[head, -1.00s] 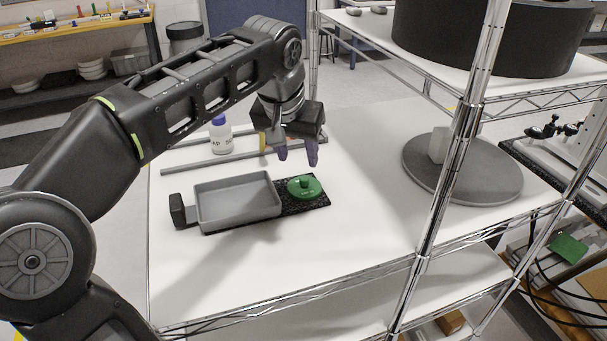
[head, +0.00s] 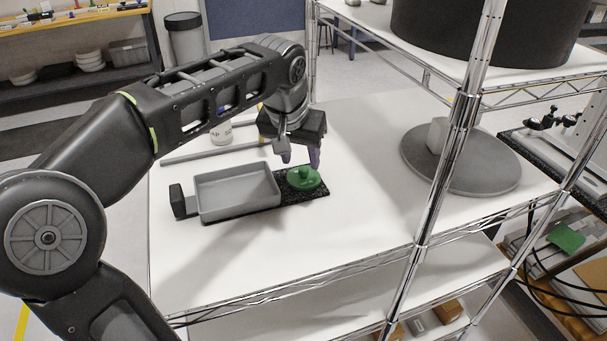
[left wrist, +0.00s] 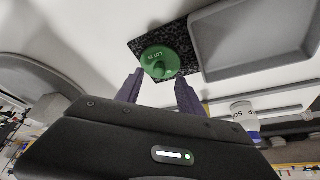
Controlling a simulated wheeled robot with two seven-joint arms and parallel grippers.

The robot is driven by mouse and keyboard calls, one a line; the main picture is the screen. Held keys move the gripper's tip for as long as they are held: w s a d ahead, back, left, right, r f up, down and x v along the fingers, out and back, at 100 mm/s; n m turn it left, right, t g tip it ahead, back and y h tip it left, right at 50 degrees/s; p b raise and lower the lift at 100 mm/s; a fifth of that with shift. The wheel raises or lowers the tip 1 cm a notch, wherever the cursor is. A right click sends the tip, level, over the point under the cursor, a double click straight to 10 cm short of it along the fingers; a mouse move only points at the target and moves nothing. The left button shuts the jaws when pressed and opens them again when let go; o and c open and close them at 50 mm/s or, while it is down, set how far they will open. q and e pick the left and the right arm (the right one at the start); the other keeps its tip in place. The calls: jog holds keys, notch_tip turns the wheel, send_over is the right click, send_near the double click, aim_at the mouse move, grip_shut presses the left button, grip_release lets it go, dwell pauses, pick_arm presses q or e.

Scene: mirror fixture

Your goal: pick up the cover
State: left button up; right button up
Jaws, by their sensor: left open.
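The cover is a round green disc with a raised knob (head: 304,179). It lies on a black speckled mat, beside a grey tray. In the left wrist view the cover (left wrist: 159,62) sits just beyond the two fingertips, roughly between them. My left gripper (head: 300,160) is open and empty, a little above and behind the cover; it also shows in the left wrist view (left wrist: 158,82). The fingers do not appear to touch the cover. My right gripper is not in view.
The grey tray (head: 236,213) stands left of the cover on the black mat (head: 318,193). A white bottle (head: 220,133) and grey rails lie behind, partly hidden by my arm. A chrome shelf post (head: 440,200) and a grey round base (head: 480,178) stand to the right.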

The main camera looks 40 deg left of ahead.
aim_at(303, 168)
pick_arm(q)
jog(key=x, duration=0.3)
jog(key=shift+w+d+f, duration=0.1)
jog(key=shift+w+f, duration=0.05)
jog(key=shift+f, duration=0.15)
jog(key=shift+c, duration=0.4)
grip_shut()
dwell(0.4)
